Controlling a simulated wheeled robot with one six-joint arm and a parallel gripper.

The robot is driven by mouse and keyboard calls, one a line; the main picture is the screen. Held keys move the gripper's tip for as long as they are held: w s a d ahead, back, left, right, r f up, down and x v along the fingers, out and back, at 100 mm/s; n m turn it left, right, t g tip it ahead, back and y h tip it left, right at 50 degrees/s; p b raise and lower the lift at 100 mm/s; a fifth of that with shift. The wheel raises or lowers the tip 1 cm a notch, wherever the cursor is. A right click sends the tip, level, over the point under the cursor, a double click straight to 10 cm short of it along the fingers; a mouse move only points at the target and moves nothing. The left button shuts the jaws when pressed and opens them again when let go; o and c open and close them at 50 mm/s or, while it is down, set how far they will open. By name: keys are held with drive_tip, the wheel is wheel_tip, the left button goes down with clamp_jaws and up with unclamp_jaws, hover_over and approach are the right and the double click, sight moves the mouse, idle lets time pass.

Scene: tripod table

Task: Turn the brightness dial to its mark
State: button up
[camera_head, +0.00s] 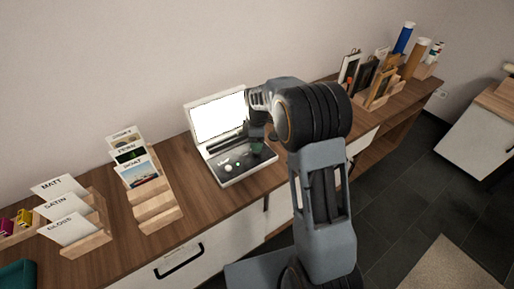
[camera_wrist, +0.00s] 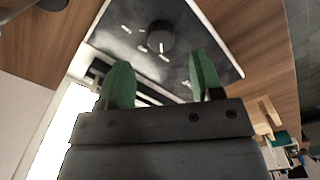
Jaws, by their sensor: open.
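A device with a lit white screen (camera_head: 218,117) and a dark control panel (camera_head: 231,172) stands on the wooden counter. In the wrist view, a round black dial (camera_wrist: 160,36) sits on the panel (camera_wrist: 205,28), with small white marks around it. I cannot read the marks or tell which way the dial points. My gripper (camera_wrist: 160,58) is open, its two green fingers apart on either side of the dial's line, and the dial shows just beyond the fingertips. I see no contact. In the head view, my gripper (camera_head: 257,148) is over the panel's right part and hides some of it.
Print-card holders (camera_head: 150,205) and paper-label stands (camera_head: 85,240) stand left on the counter (camera_head: 204,210). A wooden rack with frames (camera_head: 378,85) and rolled tubes (camera_head: 404,38) stands at the back right. The counter just left of the device is clear.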

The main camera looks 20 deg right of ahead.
wheel_tip(320, 180, up, 9)
drive_tip(key=shift+f, duration=0.2)
idle(0.6)
